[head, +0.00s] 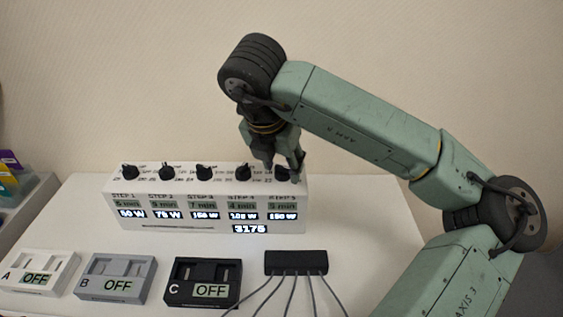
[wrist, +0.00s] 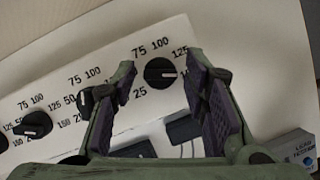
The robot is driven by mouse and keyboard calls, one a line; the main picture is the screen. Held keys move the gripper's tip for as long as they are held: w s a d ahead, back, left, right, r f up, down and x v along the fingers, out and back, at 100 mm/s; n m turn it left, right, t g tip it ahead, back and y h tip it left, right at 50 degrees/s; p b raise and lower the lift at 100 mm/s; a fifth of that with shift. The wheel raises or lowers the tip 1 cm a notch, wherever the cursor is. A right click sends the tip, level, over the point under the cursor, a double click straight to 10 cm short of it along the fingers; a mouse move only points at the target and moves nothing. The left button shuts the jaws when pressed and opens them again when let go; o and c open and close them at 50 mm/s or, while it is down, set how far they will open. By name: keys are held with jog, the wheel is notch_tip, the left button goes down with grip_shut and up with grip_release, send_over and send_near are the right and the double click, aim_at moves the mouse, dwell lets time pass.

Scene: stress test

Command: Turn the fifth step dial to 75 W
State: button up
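The white step box (head: 205,220) has a row of black dials along its top. The fifth step dial (head: 283,172) is the rightmost, and its small display (head: 283,216) reads 150 W. In the wrist view this dial (wrist: 160,72) has a white mark pointing right and scale numbers such as 75, 125 and 25 around it. My gripper (head: 283,168) is over the right end of the box. Its fingers are apart on either side of the dial, with gaps visible in the wrist view (wrist: 163,85). Contact with the dial is not visible.
The fourth dial (head: 243,173) stands close to the left of my gripper. In front are boxes A (head: 40,271), B (head: 118,278) and C (head: 204,283), each showing OFF, and a black block (head: 296,262) with several cables.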

grip_shut()
